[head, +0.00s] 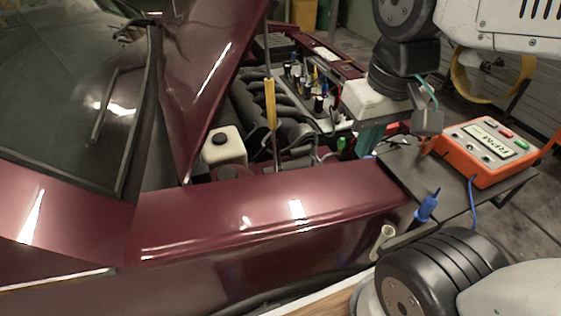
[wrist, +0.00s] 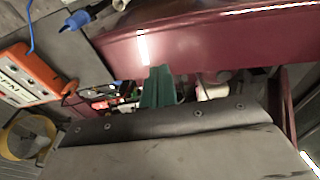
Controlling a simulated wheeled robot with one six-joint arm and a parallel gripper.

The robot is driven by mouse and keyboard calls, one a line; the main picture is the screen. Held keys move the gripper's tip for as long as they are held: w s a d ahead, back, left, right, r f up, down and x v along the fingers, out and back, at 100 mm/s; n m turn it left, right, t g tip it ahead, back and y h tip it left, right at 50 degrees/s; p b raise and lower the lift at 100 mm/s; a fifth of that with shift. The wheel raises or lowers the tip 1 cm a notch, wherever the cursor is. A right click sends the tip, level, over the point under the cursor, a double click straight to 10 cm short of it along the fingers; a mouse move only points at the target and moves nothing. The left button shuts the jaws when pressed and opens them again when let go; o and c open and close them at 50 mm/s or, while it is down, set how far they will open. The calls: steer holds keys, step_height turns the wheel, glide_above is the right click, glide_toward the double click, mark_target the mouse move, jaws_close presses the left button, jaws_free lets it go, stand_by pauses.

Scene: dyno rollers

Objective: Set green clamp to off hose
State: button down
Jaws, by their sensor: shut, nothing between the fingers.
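A small bright green clamp (head: 342,144) shows in the head view at the front of the engine bay, just left of my gripper. I cannot tell which hose it is on. My gripper (head: 368,146) hangs over the front edge of the bay with its teal fingers pointing down. In the wrist view the fingers (wrist: 159,74) are together and hold nothing. In the head view the gap between my gripper and the green clamp looks small, but its depth is unclear. The clamp cannot be made out clearly in the wrist view.
An orange RPM meter (head: 487,148) sits on a dark tray (head: 405,167) at the right. The maroon fender (head: 270,212) lies in front of the bay. A yellow-sleeved prop rod (head: 270,103) rises left of my gripper.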

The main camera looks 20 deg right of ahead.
steer(key=w+r, duration=0.1)
steer(key=w, duration=0.6)
steer(key=g, duration=0.1)
glide_above(281, 170)
step_height(281, 170, down, 16)
steer(key=shift+w+r, duration=0.1)
steer(key=shift+r, duration=0.1)
steer(key=shift+f, duration=0.1)
step_height(281, 170, down, 14)
steer(key=shift+r, duration=0.1)
